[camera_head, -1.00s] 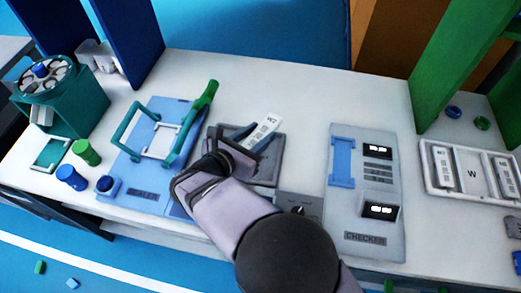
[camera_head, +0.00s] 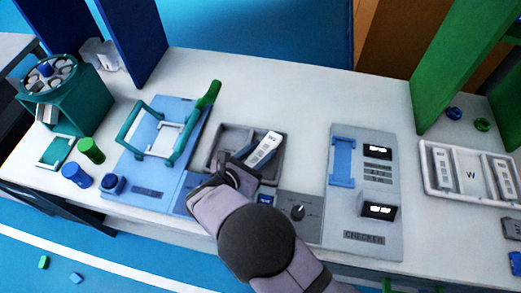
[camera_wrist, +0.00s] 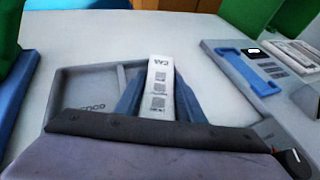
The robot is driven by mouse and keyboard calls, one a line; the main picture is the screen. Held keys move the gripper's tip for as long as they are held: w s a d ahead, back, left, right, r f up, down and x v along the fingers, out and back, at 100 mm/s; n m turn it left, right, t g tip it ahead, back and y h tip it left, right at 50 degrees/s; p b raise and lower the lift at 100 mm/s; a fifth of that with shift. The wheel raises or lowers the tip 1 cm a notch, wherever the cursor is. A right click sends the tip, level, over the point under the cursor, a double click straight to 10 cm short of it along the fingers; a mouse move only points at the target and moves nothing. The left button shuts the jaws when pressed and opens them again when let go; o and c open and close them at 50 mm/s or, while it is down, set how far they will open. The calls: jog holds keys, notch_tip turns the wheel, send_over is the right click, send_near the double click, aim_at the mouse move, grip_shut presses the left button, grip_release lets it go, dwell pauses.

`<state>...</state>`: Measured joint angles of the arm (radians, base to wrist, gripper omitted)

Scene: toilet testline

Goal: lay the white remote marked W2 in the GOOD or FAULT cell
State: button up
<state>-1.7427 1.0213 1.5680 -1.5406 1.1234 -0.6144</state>
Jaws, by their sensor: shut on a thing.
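The white remote (camera_head: 264,148) is held in my gripper (camera_head: 249,152); its mark is at the far end and reads W2 in the earlier frame. In the wrist view, the blue fingers (camera_wrist: 158,100) close on both sides of the remote (camera_wrist: 160,78). The grey two-cell tray (camera_head: 230,138) lies below. The remote is over its right part, slanting slightly. I cannot tell whether it touches the tray floor. The left cell (camera_wrist: 82,88) looks empty, with partly hidden lettering on it. My gripper hides the tray's near part.
Left of the tray is a blue sealer with a raised green-handled frame (camera_head: 186,138). Right are a dial box (camera_head: 299,212), the checker (camera_head: 365,190) and a white W tray (camera_head: 471,196) with remotes. Blue and green caps (camera_head: 90,151) stand at the left. The table behind the tray is clear.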

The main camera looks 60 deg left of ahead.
aim_at(258, 155)
jog(key=shift+f+b, duration=0.25)
jog(key=shift+b, duration=0.05)
jog(key=o, duration=1.2)
jog(key=shift+r, duration=0.1)
jog(key=b+v, duration=0.2)
jog(key=v, duration=0.3)
jog(key=shift+s+d, duration=0.1)
jog(key=shift+s, duration=0.35)
jog(key=shift+s+d+r, duration=0.3)
jog(key=shift+s+r, duration=0.05)
jog(key=shift+s, duration=0.25)
